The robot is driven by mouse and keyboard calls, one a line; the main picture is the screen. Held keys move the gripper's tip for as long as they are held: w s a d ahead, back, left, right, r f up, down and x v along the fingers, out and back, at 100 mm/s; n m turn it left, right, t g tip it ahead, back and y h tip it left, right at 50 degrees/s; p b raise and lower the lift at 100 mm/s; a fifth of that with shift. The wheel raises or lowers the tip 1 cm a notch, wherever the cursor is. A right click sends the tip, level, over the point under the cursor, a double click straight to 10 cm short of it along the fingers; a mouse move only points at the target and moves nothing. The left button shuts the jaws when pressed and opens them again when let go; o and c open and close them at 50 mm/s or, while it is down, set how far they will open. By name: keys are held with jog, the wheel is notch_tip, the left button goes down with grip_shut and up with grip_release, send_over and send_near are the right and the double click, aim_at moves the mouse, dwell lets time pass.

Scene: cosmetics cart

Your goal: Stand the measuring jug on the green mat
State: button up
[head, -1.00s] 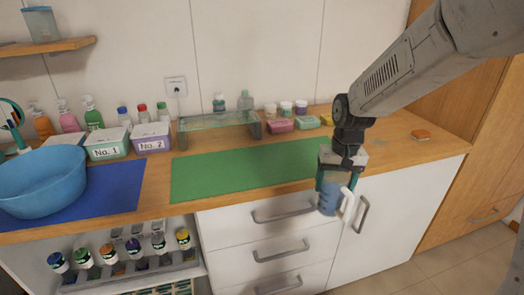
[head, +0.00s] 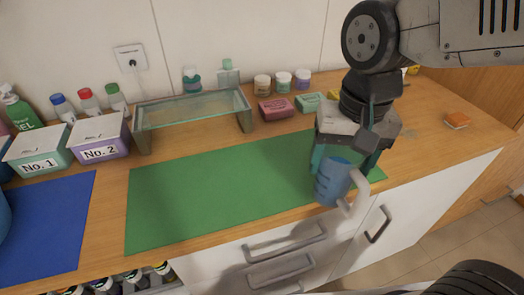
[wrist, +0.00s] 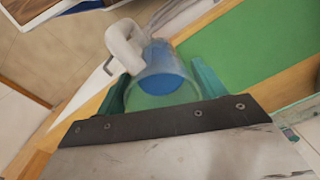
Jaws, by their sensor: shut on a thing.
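The measuring jug (head: 332,182) is blue and translucent with a pale handle on its right side. My gripper (head: 343,165) is shut on the jug, with a teal finger on either side of it. In the head view the jug appears in front of the right end of the green mat (head: 200,200), near the counter's front edge. Its exact height above the counter is hard to tell. In the wrist view the jug (wrist: 163,80) sits between the fingers, with the green mat to its right.
A glass shelf (head: 190,108) on low supports stands behind the mat. Pink (head: 276,109) and green (head: 309,103) bars and several small jars are at the back. Lidded boxes No. 1 (head: 38,150) and No. 2 (head: 101,140) stand left. The mat's surface is clear.

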jog(key=w+a+f, duration=0.5)
jog(key=w+a, duration=0.4)
jog(key=w, duration=0.3)
jog(key=shift+w+a, duration=0.15)
jog(key=shift+a, duration=0.2)
jog(key=shift+f, duration=0.15)
jog(key=o, duration=1.6)
jog(key=shift+o, duration=0.2)
